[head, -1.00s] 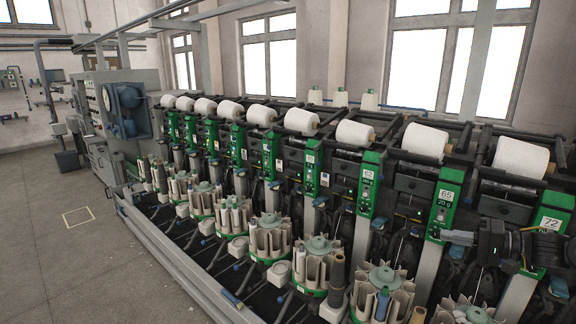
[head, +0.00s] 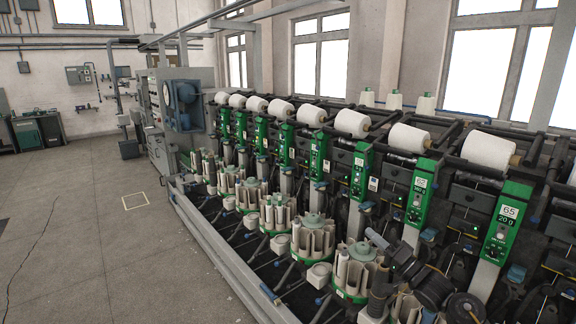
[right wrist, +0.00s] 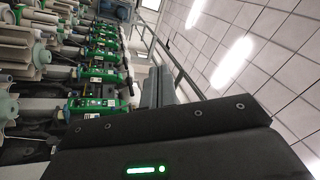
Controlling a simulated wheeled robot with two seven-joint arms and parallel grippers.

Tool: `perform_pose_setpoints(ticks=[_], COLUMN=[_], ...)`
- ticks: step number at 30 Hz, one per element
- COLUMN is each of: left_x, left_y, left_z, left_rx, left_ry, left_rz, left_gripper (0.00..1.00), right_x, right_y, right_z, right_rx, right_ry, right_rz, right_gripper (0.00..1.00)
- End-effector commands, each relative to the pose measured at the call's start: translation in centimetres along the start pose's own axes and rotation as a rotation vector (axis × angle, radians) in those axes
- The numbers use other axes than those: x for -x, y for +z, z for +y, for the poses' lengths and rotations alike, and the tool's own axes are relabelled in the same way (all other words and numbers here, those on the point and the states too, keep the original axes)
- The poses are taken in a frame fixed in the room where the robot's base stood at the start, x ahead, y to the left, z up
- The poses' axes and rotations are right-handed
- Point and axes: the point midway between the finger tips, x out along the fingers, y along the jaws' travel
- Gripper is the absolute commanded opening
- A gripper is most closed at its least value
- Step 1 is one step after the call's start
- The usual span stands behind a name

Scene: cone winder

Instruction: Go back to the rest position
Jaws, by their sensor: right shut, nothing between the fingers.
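My right gripper (head: 376,238) is in the lower right of the head view, in front of the cone winder (head: 215,245). Its arm comes in from the bottom right. The fingers are shut with nothing between them, pointing up and to the left over the row of bobbin magazines. In the right wrist view, a dark housing with a green light (right wrist: 147,170) fills the bottom, and the winder's green units (right wrist: 97,103) lie on the left. My left gripper is not in view.
White yarn cones (head: 488,149) sit along the winder's top, above green unit panels (head: 419,193). Round bobbin magazines (head: 313,236) stand along its front, close to my right gripper. Open grey floor (head: 90,240) lies to the left.

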Motion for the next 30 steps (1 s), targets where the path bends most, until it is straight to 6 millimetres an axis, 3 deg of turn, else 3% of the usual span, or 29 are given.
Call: perform_pose_setpoints(ticks=[9,16,17,18,23,30], left_x=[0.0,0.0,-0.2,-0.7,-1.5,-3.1], left_y=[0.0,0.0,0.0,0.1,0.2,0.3], left_z=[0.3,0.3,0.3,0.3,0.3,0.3], left_rx=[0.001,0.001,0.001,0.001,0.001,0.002], left_ry=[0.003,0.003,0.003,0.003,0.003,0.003], left_rz=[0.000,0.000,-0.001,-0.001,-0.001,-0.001], left_gripper=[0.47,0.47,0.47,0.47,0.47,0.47], right_x=[2.6,6.2,6.9,7.9,11.6,20.2], right_y=[-9.0,-13.5,-13.2,-11.3,-5.4,6.4], right_z=[6.0,8.8,9.8,11.9,18.2,27.8], right_rx=[0.961,1.424,1.452,1.422,1.349,1.209], right_ry=[0.468,0.818,0.851,0.857,0.904,0.993], right_rz=[0.154,0.050,0.021,-0.013,-0.133,-0.354], right_gripper=[0.00,0.00,0.00,0.00,0.00,0.00])
